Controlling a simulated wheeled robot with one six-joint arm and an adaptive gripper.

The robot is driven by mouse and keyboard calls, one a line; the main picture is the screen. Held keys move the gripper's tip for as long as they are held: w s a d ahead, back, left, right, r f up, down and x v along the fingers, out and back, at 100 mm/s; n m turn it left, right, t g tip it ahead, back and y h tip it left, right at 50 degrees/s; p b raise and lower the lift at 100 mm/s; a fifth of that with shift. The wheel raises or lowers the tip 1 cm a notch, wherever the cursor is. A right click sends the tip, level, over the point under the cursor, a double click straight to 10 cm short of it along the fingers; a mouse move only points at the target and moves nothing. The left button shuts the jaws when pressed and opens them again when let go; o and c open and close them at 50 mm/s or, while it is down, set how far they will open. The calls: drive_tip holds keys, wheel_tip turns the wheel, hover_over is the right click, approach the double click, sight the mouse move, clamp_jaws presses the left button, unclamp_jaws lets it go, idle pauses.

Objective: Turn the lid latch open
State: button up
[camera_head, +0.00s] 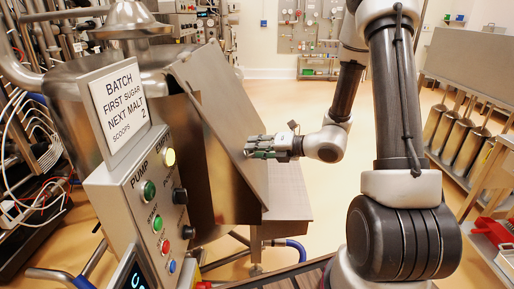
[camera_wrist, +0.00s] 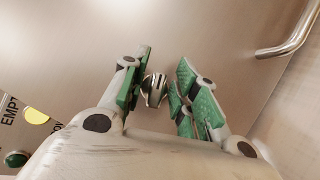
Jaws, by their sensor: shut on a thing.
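The hopper's lid (camera_head: 215,115) is a tilted metal panel left of my arm. In the wrist view the lid (camera_wrist: 190,25) fills the background. The lid latch (camera_wrist: 154,89) is a small shiny metal piece on it, between the green finger pads of my gripper (camera_wrist: 164,62). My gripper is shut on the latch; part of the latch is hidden. In the head view my gripper (camera_head: 258,148) reaches left to the lid face, and the latch cannot be made out there.
A curved metal handle (camera_wrist: 290,32) stands on the lid at the right of the wrist view. A control box (camera_head: 150,205) with coloured buttons and a batch sign (camera_head: 117,105) stand at left. A rack with cylinders (camera_head: 458,135) is at right. Open floor lies behind.

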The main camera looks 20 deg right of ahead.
drive_tip(key=shift+w+m+h, duration=0.1)
drive_tip(key=shift+m+h, duration=0.4)
drive_tip(key=shift+m, duration=0.6)
drive_tip(key=shift+m+g, duration=0.4)
drive_tip(key=shift+m, duration=0.1)
clamp_jaws()
drive_tip(key=shift+f+h, duration=0.15)
drive_tip(key=shift+h, duration=0.15)
drive_tip(key=o, duration=0.7)
unclamp_jaws()
drive_tip(key=shift+c, duration=0.2)
drive_tip(key=v, duration=1.2)
